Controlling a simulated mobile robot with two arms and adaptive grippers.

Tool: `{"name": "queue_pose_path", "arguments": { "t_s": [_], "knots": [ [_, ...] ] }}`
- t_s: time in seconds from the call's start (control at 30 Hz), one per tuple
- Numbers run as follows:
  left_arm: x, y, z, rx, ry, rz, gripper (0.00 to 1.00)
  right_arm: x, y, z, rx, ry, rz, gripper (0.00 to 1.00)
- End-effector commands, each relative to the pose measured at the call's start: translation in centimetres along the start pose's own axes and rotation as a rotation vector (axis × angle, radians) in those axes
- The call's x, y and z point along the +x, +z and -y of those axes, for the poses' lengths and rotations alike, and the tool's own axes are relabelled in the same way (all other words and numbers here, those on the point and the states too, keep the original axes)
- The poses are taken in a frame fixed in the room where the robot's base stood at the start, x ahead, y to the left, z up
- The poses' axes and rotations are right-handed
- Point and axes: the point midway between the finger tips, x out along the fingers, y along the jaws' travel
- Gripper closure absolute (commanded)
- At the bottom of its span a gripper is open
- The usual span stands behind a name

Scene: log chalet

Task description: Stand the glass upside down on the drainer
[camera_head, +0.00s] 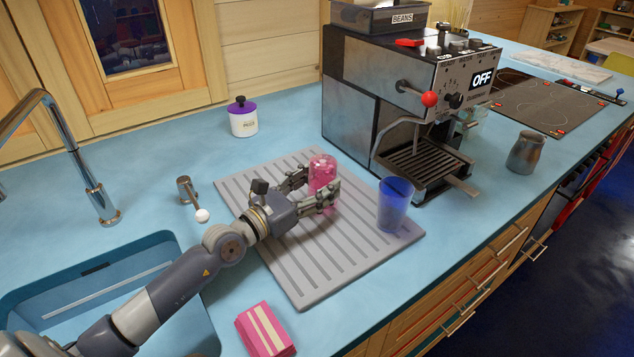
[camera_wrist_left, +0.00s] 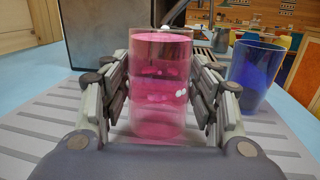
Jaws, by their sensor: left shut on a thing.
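A pink see-through glass (camera_head: 322,172) is between the fingers of my left gripper (camera_head: 318,192), over the grey ribbed drainer (camera_head: 310,282). In the left wrist view the fingers press on both sides of the pink glass (camera_wrist_left: 160,85), which looks upright in line. I cannot tell which end is its mouth, or whether it touches the drainer. A blue see-through glass (camera_head: 394,206) stands on the right part of the drainer; it also shows in the left wrist view (camera_wrist_left: 257,73). My right gripper is not in view.
A coffee machine (camera_head: 400,110) stands close behind the drainer. A metal jug (camera_head: 525,152) is at the right. The sink (camera_head: 100,290) and tap (camera_head: 85,165) are at the left. A white jar (camera_head: 243,118) stands behind.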

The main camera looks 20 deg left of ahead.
Motion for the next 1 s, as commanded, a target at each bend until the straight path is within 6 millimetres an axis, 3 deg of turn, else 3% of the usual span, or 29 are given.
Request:
{"name": "queue_pose_path", "arguments": {
  "t_s": [0.47, 0.5, 0.6, 1.0],
  "knots": [
    [0.0, -0.07, -0.01, 0.0, 0.001, 0.002, 0.77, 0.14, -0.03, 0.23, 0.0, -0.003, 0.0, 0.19],
    [0.0, -0.07, -0.01, 0.0, 0.001, 0.002, 0.42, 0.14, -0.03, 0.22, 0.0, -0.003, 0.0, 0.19],
    [0.0, -0.08, -0.01, 0.0, 0.0, 0.002, 0.21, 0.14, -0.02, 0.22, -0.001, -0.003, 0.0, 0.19],
    [0.02, -0.03, 0.02, 0.0, 0.0, 0.0, 0.21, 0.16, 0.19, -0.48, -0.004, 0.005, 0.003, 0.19]
  ]
}}
